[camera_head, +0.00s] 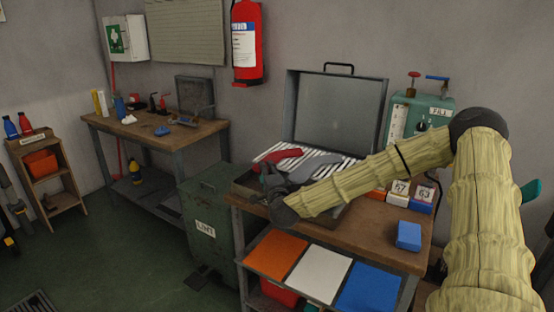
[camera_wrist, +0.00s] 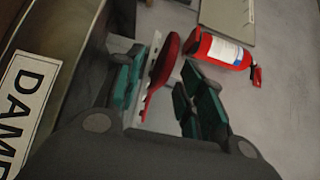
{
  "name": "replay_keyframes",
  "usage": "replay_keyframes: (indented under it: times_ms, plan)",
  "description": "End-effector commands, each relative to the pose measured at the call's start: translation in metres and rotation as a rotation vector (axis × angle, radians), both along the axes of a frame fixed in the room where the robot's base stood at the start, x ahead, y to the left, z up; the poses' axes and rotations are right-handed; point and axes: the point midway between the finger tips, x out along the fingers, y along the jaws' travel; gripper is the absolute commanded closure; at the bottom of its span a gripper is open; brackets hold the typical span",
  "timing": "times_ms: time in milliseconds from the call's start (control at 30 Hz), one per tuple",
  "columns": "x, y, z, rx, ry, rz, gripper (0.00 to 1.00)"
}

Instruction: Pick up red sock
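The red sock (camera_head: 283,156) lies at the left on the striped bed of the open metal case (camera_head: 335,108) on the workbench. In the wrist view the red sock (camera_wrist: 162,66) shows as a narrow shape between my fingers, on a pale slotted strip. My gripper (camera_head: 268,176) is at the left front of the case, close to the sock. In the wrist view my gripper (camera_wrist: 163,92) has its teal-padded fingers apart, with a gap on the right side of the sock. Contact on the left side is unclear. A grey sock (camera_head: 316,166) lies right of the red one, partly behind my arm.
The raised lid stands behind the bed. A green machine (camera_head: 423,113) and small numbered boxes (camera_head: 399,193) are to the right. A blue block (camera_head: 409,236) sits at the bench's front right. A fire extinguisher (camera_head: 246,42) hangs on the wall. A green bin (camera_head: 207,222) stands left of the bench.

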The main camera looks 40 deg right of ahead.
Motion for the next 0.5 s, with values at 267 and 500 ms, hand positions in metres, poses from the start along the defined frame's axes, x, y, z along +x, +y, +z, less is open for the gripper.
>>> replay_keyframes:
  times_ms: [267, 500]
  plan:
    - [0.035, -0.008, 0.003, -0.001, -0.001, 0.004, 0.61]
    - [0.042, -0.012, 0.003, 0.0, 0.0, 0.003, 0.61]
